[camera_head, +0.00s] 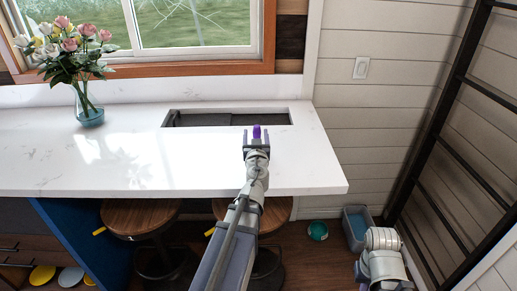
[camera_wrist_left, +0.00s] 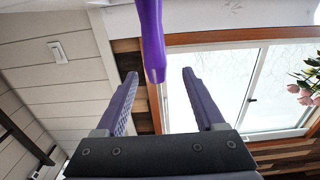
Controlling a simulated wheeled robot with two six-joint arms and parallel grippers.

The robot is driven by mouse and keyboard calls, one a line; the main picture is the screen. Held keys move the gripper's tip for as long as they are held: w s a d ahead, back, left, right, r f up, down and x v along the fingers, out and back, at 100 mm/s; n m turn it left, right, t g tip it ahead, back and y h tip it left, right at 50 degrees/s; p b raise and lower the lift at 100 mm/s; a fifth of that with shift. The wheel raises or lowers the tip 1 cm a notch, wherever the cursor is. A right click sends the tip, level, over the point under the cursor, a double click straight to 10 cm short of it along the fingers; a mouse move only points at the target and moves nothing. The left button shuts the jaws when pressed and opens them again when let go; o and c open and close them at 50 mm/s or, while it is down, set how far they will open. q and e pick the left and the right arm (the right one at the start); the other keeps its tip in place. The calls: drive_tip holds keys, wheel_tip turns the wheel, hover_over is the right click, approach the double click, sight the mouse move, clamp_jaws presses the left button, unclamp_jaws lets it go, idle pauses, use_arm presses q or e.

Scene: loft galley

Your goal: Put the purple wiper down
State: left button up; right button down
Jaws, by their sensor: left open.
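The purple wiper (camera_head: 257,131) shows in the head view as a small purple piece between the fingertips of my left gripper (camera_head: 256,138), over the counter just in front of the sink opening. In the left wrist view its smooth purple handle (camera_wrist_left: 152,40) comes in from the top edge and its rounded end sits between the two fingers. My left gripper (camera_wrist_left: 158,78) is open, with a visible gap on both sides of the handle. The rest of the wiper is out of view. Whether it touches the counter cannot be told. My right gripper is not in view.
The white counter (camera_head: 200,170) is largely bare, with the sink opening (camera_head: 185,119) behind and a flower vase (camera_head: 88,108) at left. Stools (camera_head: 140,216) stand under the front edge. A grey bin (camera_head: 355,213) and a green item (camera_head: 317,230) are on the floor; a black ladder (camera_head: 430,130) is at right.

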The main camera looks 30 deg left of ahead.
use_arm(q)
drive_tip(key=shift+r+p+x, duration=0.15)
drive_tip(key=shift+p+x, duration=0.05)
drive_tip(key=shift+x, duration=1.5)
drive_tip(key=shift+r+p+x, duration=0.15)
drive_tip(key=shift+x, duration=1.6)
drive_tip(key=shift+d, duration=0.2)
clamp_jaws()
